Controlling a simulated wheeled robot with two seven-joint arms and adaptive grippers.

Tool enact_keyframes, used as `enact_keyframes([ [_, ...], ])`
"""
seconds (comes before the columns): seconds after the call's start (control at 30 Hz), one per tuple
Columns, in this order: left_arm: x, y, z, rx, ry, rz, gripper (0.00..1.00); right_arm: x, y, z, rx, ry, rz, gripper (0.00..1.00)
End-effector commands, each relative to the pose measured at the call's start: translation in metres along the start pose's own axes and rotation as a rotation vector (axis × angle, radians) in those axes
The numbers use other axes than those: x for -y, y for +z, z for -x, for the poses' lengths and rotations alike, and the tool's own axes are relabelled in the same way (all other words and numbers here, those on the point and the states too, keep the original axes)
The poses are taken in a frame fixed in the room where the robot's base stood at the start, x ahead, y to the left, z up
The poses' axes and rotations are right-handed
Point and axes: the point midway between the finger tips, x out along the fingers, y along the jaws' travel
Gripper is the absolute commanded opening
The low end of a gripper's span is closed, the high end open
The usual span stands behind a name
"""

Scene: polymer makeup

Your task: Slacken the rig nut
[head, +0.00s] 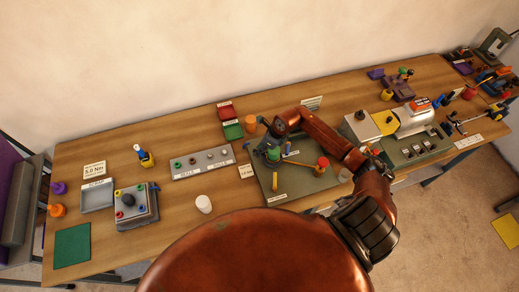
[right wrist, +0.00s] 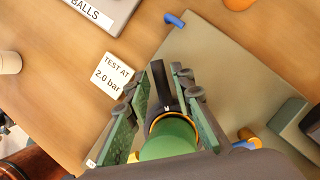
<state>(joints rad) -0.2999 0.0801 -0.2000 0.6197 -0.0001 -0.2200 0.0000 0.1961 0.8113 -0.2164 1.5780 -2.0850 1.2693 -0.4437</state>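The rig stands on a grey-green plate (head: 300,180) in the middle of the bench. Its upright green cylinder (head: 274,155) is partly covered by my right gripper (head: 271,143) in the head view. In the right wrist view, my right gripper (right wrist: 165,92) has a finger on each side of the green cylinder (right wrist: 168,140), a copper-coloured ring (right wrist: 172,117) and a black part (right wrist: 161,88). A gap shows left of the cylinder; contact at the fingertips is unclear. I cannot tell which part is the nut. My left gripper is out of view.
A "TEST AT 2.0 bar" card (right wrist: 111,73) lies beside the plate. A red-topped part (head: 322,163) and a yellow-handled tool (head: 275,181) are on the plate. A white cup (head: 203,204) stands left of it, on mostly clear wood. A machine (head: 408,118) stands right.

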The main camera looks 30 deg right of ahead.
Motion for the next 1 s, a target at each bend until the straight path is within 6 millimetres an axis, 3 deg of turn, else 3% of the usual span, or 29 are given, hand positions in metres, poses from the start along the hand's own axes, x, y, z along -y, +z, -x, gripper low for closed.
enact_keyframes([
  [0.3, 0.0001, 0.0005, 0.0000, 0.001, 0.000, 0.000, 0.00, 0.0001, -0.0002, 0.0003, 0.000, 0.000, 0.000, 0.00],
  [1.0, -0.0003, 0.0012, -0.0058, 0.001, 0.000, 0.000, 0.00, -0.0008, -0.0008, -0.0008, -0.002, 0.008, 0.025, 0.00],
])
